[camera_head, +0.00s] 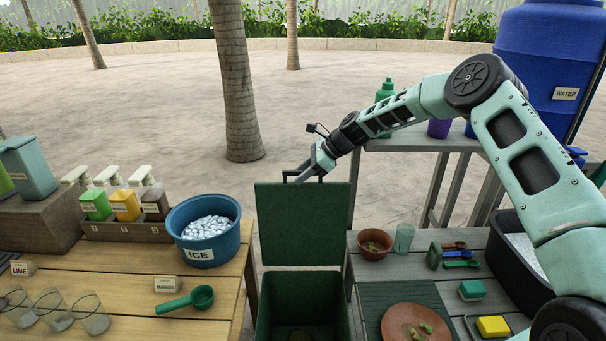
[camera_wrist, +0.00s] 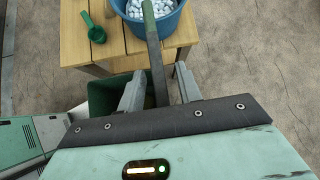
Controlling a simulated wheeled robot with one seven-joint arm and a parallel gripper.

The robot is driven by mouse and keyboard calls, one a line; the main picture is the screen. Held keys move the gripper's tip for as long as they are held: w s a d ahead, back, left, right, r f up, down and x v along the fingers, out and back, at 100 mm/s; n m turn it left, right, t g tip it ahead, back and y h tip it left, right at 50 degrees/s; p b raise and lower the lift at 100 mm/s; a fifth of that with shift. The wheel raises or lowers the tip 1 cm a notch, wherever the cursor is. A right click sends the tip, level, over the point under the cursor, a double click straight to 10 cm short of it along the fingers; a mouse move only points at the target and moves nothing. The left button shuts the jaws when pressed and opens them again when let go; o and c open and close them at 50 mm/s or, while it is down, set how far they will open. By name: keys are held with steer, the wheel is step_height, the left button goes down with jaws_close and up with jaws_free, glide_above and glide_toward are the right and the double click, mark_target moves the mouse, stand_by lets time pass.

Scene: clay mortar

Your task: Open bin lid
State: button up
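The bin (camera_head: 303,302) is a dark green box between the two counters, with its mouth uncovered. Its lid (camera_head: 302,225) stands upright at the back of the mouth. My gripper (camera_head: 304,178) is at the lid's top edge. In the wrist view, the lid (camera_wrist: 152,40) shows edge-on as a thin strip running between my two fingers. The gripper (camera_wrist: 160,82) is open, with a visible gap between the fingers and the strip. Whether a finger touches the lid is unclear.
The left wooden counter holds a blue ice tub (camera_head: 205,232), a green scoop (camera_head: 187,301) and glasses. The right counter holds a brown bowl (camera_head: 375,244), a clear cup (camera_head: 403,238) and a round board (camera_head: 416,324). Open paved ground lies behind the bin.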

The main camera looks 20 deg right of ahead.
step_height(320, 180, up, 10)
steer(key=b, duration=0.2)
steer(key=shift+f+b, duration=0.15)
steer(key=shift+b, duration=0.2)
steer(key=s+a+r+n+g+h, duration=0.1)
steer(key=s+a+n+g+h, duration=0.1)
steer(key=s+a+n, duration=0.8)
steer(key=s+a+r+n+g+h, duration=0.15)
steer(key=s+a+n, duration=0.4)
steer(key=s, duration=0.85)
steer(key=s+d+f+n+h, duration=0.2)
steer(key=s+n, duration=0.4)
steer(key=s, duration=0.7)
steer(key=s+d+f+n+h, duration=0.2)
steer(key=s+n, duration=0.5)
steer(key=s, duration=0.7)
steer(key=shift+s+d, duration=0.25)
steer(key=shift+d, duration=0.1)
